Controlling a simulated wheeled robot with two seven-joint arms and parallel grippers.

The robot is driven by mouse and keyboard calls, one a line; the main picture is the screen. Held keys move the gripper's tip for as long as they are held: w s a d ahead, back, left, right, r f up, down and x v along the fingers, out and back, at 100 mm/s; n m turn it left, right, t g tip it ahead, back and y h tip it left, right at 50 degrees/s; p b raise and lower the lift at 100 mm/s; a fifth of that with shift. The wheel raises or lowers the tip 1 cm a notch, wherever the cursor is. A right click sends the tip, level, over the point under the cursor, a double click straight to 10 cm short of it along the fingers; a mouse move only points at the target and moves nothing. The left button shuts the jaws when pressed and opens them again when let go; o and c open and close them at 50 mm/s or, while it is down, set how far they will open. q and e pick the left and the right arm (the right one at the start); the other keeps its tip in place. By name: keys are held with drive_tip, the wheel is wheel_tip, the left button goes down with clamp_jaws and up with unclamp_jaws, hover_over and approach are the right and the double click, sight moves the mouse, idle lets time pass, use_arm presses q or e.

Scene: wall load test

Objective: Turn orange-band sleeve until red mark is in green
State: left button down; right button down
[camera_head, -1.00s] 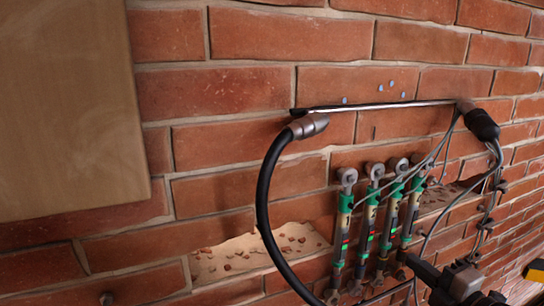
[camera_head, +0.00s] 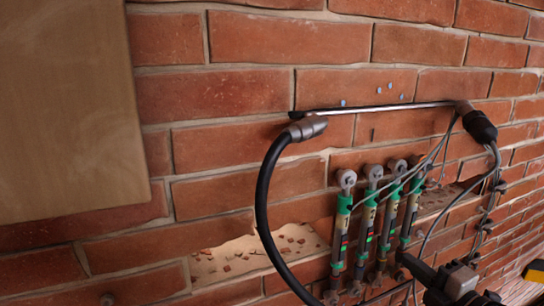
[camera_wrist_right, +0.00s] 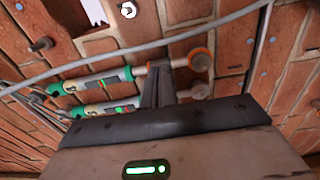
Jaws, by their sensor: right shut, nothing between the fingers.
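Several upright sleeves with green bands hang side by side on the brick wall in the head view; the leftmost sleeve (camera_head: 341,230) shows a small red spot and the second sleeve (camera_head: 367,225) a small green one. In the right wrist view, two sleeves lie across the left: an upper one (camera_wrist_right: 95,80) with a green patch and a lower one (camera_wrist_right: 100,110) with red and green. An orange ring (camera_wrist_right: 198,52) shows right of the fingers. My right gripper (camera_head: 402,258) is shut and empty, close to the sleeves' lower right. It also shows in the wrist view (camera_wrist_right: 158,68).
A metal bar (camera_head: 375,108) runs above the sleeves, with a thick black hose (camera_head: 264,190) curving down at left. Thin grey cables (camera_head: 432,165) hang at right, and one crosses the wrist view. A wooden board (camera_head: 70,110) covers the upper left wall.

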drive_tip(key=shift+s+r, duration=0.15)
drive_tip(key=shift+s, duration=0.05)
drive_tip(key=shift+s, duration=0.2)
drive_tip(key=shift+d+p, duration=0.15)
drive_tip(key=shift+p, duration=0.2)
idle(0.3)
drive_tip(key=shift+w+a, duration=0.2)
drive_tip(key=shift+w, duration=0.2)
idle(0.4)
drive_tip(key=shift+d, duration=0.15)
drive_tip(key=shift+s, duration=0.1)
idle(0.5)
drive_tip(key=shift+s+d+p, duration=0.15)
drive_tip(key=shift+s+p, duration=0.15)
drive_tip(key=shift+s, duration=0.05)
idle(0.3)
